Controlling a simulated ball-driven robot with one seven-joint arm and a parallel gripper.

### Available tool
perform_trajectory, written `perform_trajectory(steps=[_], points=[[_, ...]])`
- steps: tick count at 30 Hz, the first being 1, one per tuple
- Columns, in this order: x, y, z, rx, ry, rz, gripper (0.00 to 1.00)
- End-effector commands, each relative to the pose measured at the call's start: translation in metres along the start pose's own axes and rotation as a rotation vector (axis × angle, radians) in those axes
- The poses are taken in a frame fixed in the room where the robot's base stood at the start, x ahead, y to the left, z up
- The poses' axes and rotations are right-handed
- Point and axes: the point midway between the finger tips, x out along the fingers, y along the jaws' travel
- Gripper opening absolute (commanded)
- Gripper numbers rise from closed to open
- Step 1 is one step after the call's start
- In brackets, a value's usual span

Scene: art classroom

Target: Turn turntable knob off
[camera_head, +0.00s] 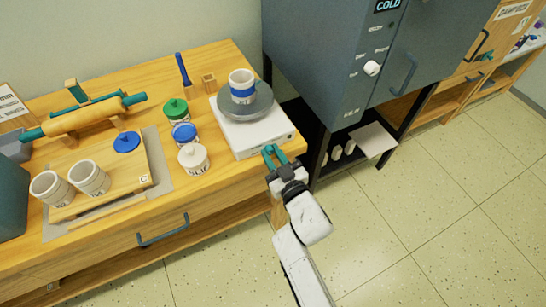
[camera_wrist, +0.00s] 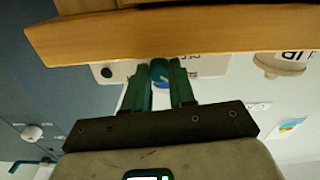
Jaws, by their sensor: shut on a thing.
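The turntable (camera_head: 237,136) is a white box with a round grey plate (camera_head: 262,103) on top, near the right front corner of the wooden counter. A white cup with a blue band (camera_head: 242,86) stands upright on the plate. My gripper (camera_head: 271,152) is at the front face of the box, with its teal fingers against it. The knob's pointer and markings are too small to read; in the head view my fingers hide the knob.
Lidded jars (camera_head: 194,158) stand left of the turntable. A board (camera_head: 118,170) with cups and a rolling pin (camera_head: 88,116) are further left. A grey kiln (camera_head: 345,60) stands close on the right. The floor (camera_head: 430,200) in front is clear.

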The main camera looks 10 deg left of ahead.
Motion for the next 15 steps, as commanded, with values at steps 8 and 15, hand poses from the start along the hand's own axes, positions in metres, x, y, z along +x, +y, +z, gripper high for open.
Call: perform_trajectory(steps=[8,15], points=[[-0.0003,-0.0003,0.0015,-0.133,-0.001,0.0,0.0],[-0.0003,-0.0002,0.001,-0.177,-0.002,0.0,0.0]])
